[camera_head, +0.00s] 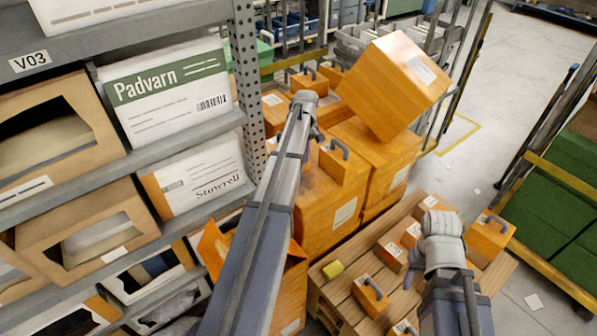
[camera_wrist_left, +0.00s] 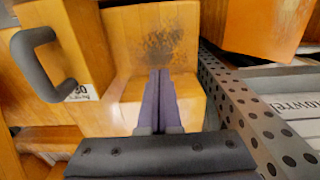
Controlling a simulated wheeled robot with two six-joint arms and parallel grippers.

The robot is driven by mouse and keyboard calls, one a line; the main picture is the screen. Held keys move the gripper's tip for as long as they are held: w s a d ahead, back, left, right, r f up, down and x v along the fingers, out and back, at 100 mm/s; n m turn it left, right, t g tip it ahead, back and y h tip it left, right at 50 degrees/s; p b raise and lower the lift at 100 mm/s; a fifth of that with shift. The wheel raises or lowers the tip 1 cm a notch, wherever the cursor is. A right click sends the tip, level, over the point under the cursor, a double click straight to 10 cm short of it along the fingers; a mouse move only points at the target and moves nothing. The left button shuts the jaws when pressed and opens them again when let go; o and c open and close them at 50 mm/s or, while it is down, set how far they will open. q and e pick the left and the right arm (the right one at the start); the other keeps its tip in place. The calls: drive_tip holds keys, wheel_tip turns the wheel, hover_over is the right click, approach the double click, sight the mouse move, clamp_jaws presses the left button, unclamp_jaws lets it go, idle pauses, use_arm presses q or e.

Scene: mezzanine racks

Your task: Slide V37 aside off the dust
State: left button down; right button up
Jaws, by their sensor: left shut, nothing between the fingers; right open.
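I cannot read V37 on any box. A small orange box with a dark handle (camera_wrist_left: 75,45) stands left of my left gripper in the left wrist view; its small label is only partly readable. What looks like the same box (camera_head: 345,163) shows beside my left arm in the head view. A dark dust patch (camera_wrist_left: 168,45) lies on an orange surface, to the right of that box and apart from it. My left gripper (camera_wrist_left: 162,75) is shut and empty, its fingertips near the patch's lower edge. The head view hides its fingers behind my arm. My right gripper's fingers are hidden.
A perforated rack post (camera_wrist_left: 250,110) stands close right of my left gripper. A tilted orange box (camera_head: 395,85) rests on the stack.

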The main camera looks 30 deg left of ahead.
sight(304, 183)
use_arm(q)
wheel_tip(304, 183, down, 10)
drive_tip(key=b, duration=1)
drive_tip(key=shift+d+f, duration=0.1)
drive_tip(key=shift+w+a+f, duration=0.1)
drive_tip(key=shift+w+a, duration=0.05)
drive_tip(key=shift+a, duration=0.15)
drive_tip(key=shift+w+a+r, duration=0.1)
drive_tip(key=shift+w+a, duration=0.2)
drive_tip(key=shift+a, duration=0.35)
drive_tip(key=shift+w+a+r, duration=0.1)
drive_tip(key=shift+w+a, duration=0.15)
drive_tip(key=shift+a, duration=0.65)
drive_tip(key=w+a, duration=0.1)
drive_tip(key=a, duration=0.3)
drive_tip(key=w+a, duration=0.1)
drive_tip(key=a, duration=0.1)
drive_tip(key=shift+w, duration=0.3)
drive_tip(key=shift+s+d, duration=0.1)
drive_tip(key=shift+d, duration=0.05)
drive_tip(key=shift+s+d, duration=0.1)
drive_tip(key=shift+d, duration=0.05)
